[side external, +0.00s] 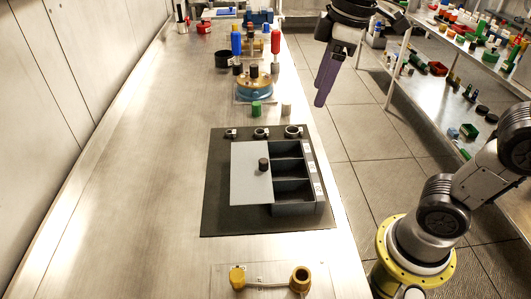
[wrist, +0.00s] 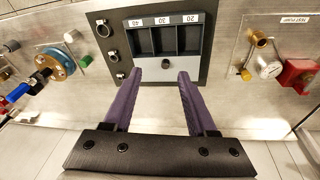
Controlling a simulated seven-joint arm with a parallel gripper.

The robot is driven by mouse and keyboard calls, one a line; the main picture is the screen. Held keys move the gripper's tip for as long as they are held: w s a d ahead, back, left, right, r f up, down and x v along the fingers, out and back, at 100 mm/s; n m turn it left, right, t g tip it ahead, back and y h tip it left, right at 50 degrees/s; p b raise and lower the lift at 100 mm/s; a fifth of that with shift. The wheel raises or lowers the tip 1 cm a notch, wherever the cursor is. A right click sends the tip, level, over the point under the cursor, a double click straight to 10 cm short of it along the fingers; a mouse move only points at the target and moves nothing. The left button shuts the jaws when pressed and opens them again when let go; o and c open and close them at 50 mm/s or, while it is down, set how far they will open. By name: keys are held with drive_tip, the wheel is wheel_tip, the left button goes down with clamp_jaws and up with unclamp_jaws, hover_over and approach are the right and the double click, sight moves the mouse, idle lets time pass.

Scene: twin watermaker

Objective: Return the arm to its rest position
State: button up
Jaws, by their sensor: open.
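My gripper (side external: 321,98) has two long purple fingers pointing down, empty and raised beside the bench's right edge in the side view. In the wrist view my gripper (wrist: 160,75) shows its fingers spread apart with nothing between them. The grey compartment box (side external: 297,209) sits on a dark mat (side external: 220,215). Its grey lid (side external: 248,175) with a black knob (side external: 263,164) is slid to the left, leaving several compartments partly uncovered. The box also shows in the wrist view (wrist: 208,38), beyond the fingertips, and its visible compartments look empty.
Three metal rings (side external: 261,133) sit at the mat's far edge. A blue-and-brass round fitting (side external: 255,87), bottles and caps stand farther along the bench (side external: 140,180). A clear plate with brass fittings (side external: 265,284) lies nearest. Cluttered shelves (side external: 440,80) stand right, across open floor (side external: 355,130).

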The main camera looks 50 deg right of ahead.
drive_tip(key=s+d+f+m+t, duration=0.3)
drive_tip(key=s+f+m, duration=0.3)
drive_tip(key=s+f, duration=0.2)
drive_tip(key=s, duration=0.2)
drive_tip(key=shift+s+f+m, duration=0.3)
drive_tip(key=shift+m, duration=0.1)
